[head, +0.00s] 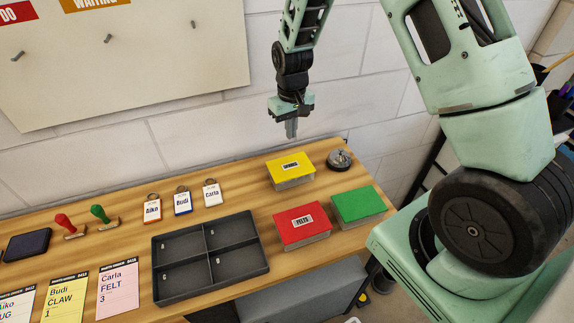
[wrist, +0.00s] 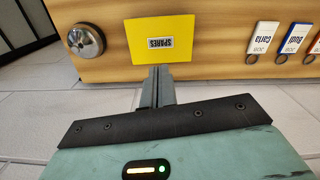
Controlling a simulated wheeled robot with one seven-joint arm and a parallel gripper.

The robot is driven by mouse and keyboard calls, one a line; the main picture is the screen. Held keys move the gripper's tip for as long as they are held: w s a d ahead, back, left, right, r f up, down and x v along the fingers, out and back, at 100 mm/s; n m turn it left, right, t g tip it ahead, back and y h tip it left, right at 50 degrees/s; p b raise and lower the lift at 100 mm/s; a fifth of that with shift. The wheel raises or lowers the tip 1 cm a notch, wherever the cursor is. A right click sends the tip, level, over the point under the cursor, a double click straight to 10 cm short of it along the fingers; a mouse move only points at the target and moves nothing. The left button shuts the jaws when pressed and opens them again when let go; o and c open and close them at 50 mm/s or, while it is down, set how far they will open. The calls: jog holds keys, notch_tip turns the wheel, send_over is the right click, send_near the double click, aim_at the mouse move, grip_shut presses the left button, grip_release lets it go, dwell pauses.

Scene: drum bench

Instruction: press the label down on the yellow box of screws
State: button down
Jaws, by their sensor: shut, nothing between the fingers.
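The yellow box (head: 283,176) stands on the wooden bench towards the back right. A small white label (head: 290,165) lies on its top. I cannot tell whether the label lies fully flat. My gripper (head: 291,132) hangs fingers down above and behind the yellow box, apart from it. Its fingers are together and empty.
A red box (head: 301,238) labelled FELTS and a green box (head: 369,205) stand in front. A silver bell (head: 339,160) is right of the yellow box. Name badges (head: 182,203), a dark divided tray (head: 157,273) and stamps (head: 103,213) are to the left. The wall (head: 215,130) is behind.

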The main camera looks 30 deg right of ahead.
jog(key=b, duration=0.5)
send_over(290, 165)
jog(key=shift+s+f, duration=0.1)
jog(key=shift+f, duration=3.35)
jog(key=shift+f+b, duration=1.25)
jog(key=shift+f, duration=0.95)
jog(key=shift+r, duration=0.15)
jog(key=shift+r+p, duration=0.4)
jog(key=shift+r, duration=0.25)
jog(key=shift+r+p, duration=1.8)
jog(key=shift+r, duration=0.5)
